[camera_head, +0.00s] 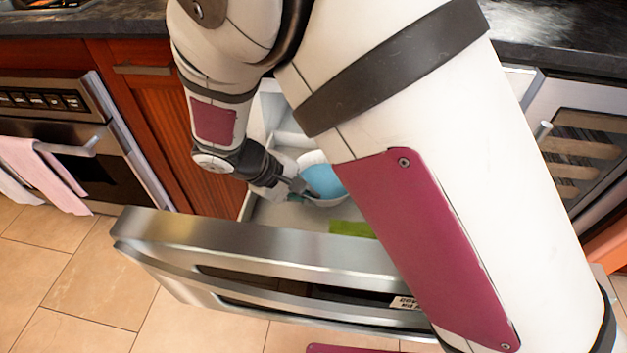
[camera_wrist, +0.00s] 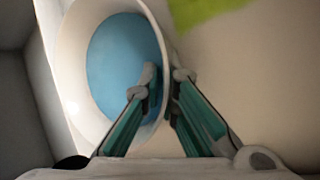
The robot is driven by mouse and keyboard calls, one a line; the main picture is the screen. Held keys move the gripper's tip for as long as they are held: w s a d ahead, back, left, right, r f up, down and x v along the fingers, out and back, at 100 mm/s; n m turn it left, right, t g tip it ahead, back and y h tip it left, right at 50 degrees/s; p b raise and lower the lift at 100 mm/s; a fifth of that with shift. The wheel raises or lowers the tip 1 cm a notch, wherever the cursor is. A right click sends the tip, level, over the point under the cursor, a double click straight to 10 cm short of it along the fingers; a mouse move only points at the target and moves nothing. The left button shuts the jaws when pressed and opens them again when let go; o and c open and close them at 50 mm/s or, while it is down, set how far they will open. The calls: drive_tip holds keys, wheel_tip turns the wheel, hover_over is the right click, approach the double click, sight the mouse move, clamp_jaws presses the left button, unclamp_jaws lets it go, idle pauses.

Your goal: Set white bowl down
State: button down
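The white bowl (camera_head: 323,183) has a blue inside and is in the open drawer (camera_head: 270,212), partly hidden by my arm. In the wrist view the bowl (camera_wrist: 68,60) fills the upper left, with its opening facing the camera. My gripper (camera_head: 299,187) is at the bowl's left side in the head view. In the wrist view my gripper (camera_wrist: 166,76) has one finger inside the bowl and one outside, closed on its wall near the rim. I cannot tell whether the bowl's base touches the drawer floor.
A flat green item (camera_head: 351,229) lies on the drawer floor near the steel front (camera_head: 250,245); it also shows in the wrist view (camera_wrist: 200,10). An oven (camera_head: 60,135) with a pink towel (camera_head: 42,172) is at left. A dark counter (camera_head: 560,35) runs above.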

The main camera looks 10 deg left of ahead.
drive_tip(key=shift+f, duration=0.85)
drive_tip(key=shift+f+b, duration=0.2)
drive_tip(key=shift+b, duration=0.1)
drive_tip(key=c, duration=2.1)
unclamp_jaws()
drive_tip(key=shift+r, duration=0.1)
drive_tip(key=shift+a+r, duration=0.1)
drive_tip(key=shift+r, duration=0.15)
drive_tip(key=p+v, duration=0.4)
drive_tip(key=v, duration=0.7)
drive_tip(key=shift+s+a+r, duration=0.2)
